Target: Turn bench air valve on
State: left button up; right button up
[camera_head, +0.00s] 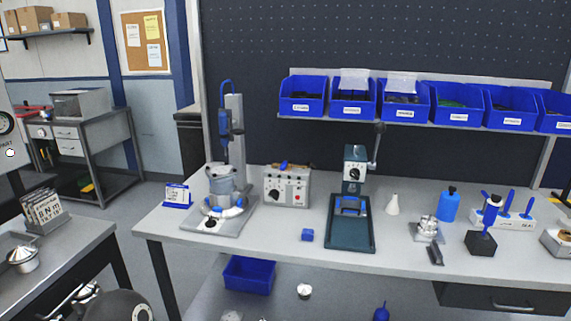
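No part is clearly marked as the bench air valve, and I cannot tell for sure which one it is. A grey control box (287,188) with a dial, small knobs and a red button stands at the back of the workbench (280,248). A small blue part like a lever (284,164) lies on top of it; its on or off position is too small to read. To its left is a test stand (236,140) with a blue hose and a metal housing (220,180) in a clamp fixture. Neither of my grippers is in view.
A dark green press (350,225) stands mid-bench. Blue bins (303,97) hang above. Bare bench lies along the front edge.

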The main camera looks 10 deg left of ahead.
aim_at(283, 166)
jog(key=k, duration=0.55)
jog(key=u, duration=0.25)
jog(key=i, duration=0.55)
jog(key=u, duration=0.75)
jog(key=i, duration=0.75)
jog(key=u, duration=0.1)
